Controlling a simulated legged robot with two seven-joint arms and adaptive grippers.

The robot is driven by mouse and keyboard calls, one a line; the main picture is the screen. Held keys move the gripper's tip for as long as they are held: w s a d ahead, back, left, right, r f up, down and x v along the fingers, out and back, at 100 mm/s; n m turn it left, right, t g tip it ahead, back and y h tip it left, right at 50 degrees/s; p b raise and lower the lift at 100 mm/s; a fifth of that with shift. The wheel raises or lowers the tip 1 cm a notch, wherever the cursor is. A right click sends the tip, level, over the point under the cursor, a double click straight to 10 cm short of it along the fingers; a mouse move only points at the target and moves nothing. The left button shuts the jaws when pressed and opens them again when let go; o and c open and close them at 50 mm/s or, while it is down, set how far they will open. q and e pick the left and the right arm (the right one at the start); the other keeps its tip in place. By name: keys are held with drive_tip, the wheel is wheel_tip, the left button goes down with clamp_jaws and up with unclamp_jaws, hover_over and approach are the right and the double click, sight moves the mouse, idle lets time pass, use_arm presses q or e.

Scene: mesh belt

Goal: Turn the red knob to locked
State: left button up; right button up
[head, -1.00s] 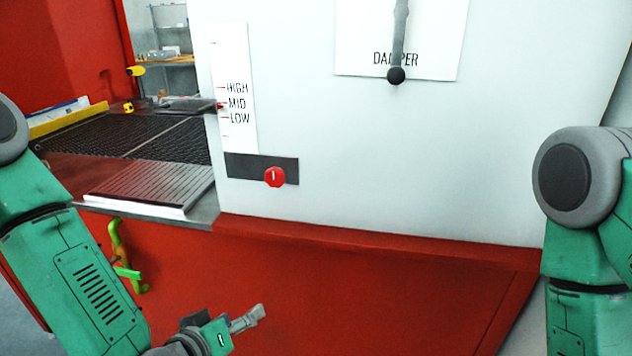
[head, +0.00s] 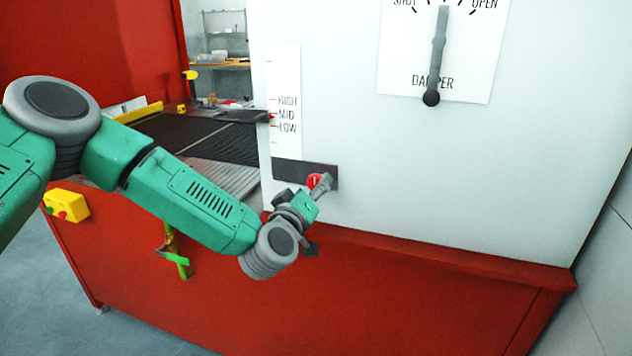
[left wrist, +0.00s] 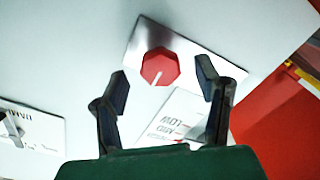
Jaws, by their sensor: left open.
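The red knob (head: 314,180) sits on a dark plate (head: 290,172) low on the white panel, partly hidden by my gripper in the head view. In the left wrist view the whole red knob (left wrist: 160,67) shows, eight-sided with a white line, on its plate (left wrist: 192,48). My left gripper (head: 318,190) is at the knob in the head view. In the left wrist view its two fingers (left wrist: 163,88) are spread apart, with the knob between and just beyond the tips. I cannot tell whether they touch it. My right gripper is out of view.
A damper lever (head: 437,60) hangs above right on the panel. A HIGH, MID, LOW scale (head: 285,90) is above the plate. A red ledge (head: 440,258) runs below. A yellow box (head: 67,205) and a green handle (head: 175,260) are on the red front.

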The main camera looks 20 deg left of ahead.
use_arm(q)
drive_tip(key=shift+w+d, duration=0.2)
drive_tip(key=shift+w, duration=0.85)
drive_tip(key=shift+w+a, duration=0.1)
drive_tip(key=shift+w, duration=0.2)
drive_tip(key=shift+a, duration=0.3)
drive_tip(key=shift+c, duration=1.2)
drive_tip(key=c, duration=1)
drive_tip(key=shift+o, duration=0.2)
drive_tip(key=shift+d+f, duration=0.1)
drive_tip(key=shift+d, duration=0.15)
